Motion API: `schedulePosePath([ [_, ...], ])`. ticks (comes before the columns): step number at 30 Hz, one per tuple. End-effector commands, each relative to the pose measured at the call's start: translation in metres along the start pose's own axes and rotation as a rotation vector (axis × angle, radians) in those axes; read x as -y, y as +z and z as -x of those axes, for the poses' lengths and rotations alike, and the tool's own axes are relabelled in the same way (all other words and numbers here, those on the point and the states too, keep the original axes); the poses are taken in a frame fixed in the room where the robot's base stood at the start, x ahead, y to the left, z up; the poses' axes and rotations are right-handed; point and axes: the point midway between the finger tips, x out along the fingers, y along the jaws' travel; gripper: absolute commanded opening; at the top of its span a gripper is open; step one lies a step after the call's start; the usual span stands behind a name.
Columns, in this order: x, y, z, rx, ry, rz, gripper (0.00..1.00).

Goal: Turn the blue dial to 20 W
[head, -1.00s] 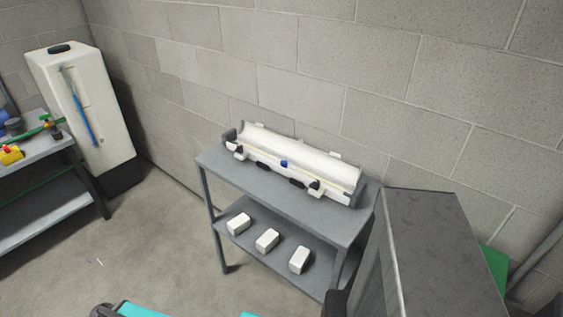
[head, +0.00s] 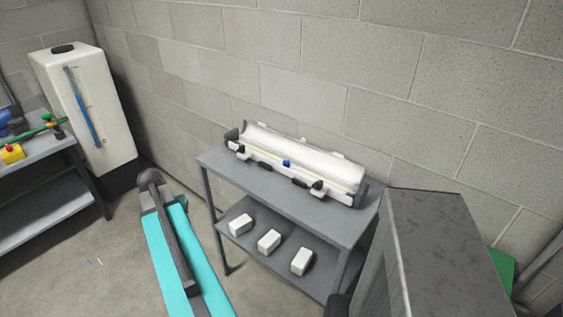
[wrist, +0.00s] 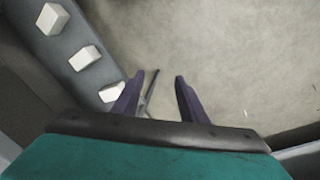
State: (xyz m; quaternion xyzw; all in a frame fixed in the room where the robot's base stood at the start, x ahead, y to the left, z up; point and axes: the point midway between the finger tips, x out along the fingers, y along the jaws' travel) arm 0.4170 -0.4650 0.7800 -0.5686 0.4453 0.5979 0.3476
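A small blue part (head: 286,163), which looks like the blue dial, sits at the middle of the front of a long white trough-like device (head: 305,150) on a grey table. Its scale and setting are too small to read. My gripper (wrist: 154,90) shows in the wrist view with its two dark fingers apart and nothing between them. It points down toward the floor, beside the shelf with white blocks, away from the dial. The dial is not in the wrist view. I cannot make out the fingers in the head view.
The grey table (head: 315,205) has a lower shelf with three white blocks (head: 269,242). A tall dark grey cabinet (head: 440,255) stands close at its right. A block wall is behind. At left are a white tank (head: 85,105) and another bench (head: 35,150). Floor between is clear.

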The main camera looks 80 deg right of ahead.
Motion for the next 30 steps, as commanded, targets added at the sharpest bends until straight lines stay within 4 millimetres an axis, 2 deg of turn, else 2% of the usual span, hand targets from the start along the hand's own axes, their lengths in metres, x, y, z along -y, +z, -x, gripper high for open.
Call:
schedulePosePath([
  [1,-0.018,-0.015,0.011,-0.016,-0.001,-0.047,0.39],
  [6,-0.079,-0.052,0.049,-0.061,0.003,-0.197,0.39],
  [15,-0.195,-0.093,0.116,-0.139,0.017,-0.452,0.39],
  [24,-0.318,-0.102,0.188,-0.219,0.041,-0.71,0.39],
  [27,-0.352,-0.098,0.208,-0.24,0.049,-0.78,0.39],
  [30,-0.376,-0.094,0.222,-0.256,0.054,-0.831,0.39],
])
